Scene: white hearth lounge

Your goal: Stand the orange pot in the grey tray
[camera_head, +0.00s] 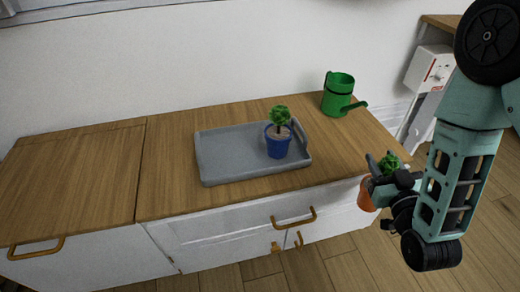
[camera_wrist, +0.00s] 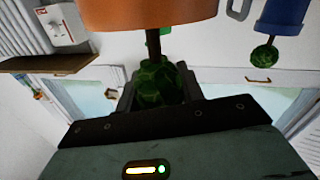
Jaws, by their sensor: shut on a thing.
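The orange pot (camera_head: 366,195) is in my gripper (camera_head: 380,180), off the right front corner of the cabinet and apart from the tray. Its green plant (camera_head: 389,163) shows just above the gripper. In the wrist view the pot (camera_wrist: 150,14) fills the top edge, with its brown stem and green leaves (camera_wrist: 158,82) between the two fingers. The exact contact is partly hidden. The grey tray (camera_head: 225,163) lies on the wooden cabinet top, with raised walls. A blue pot (camera_head: 277,146) with a small green plant stands upright in its right part.
A green watering can (camera_head: 339,93) stands behind the tray to the right, its spout towards the right. The tray's left part is empty. The cabinet top (camera_head: 80,175) left of the tray is clear. A white box (camera_head: 428,69) is at the far right.

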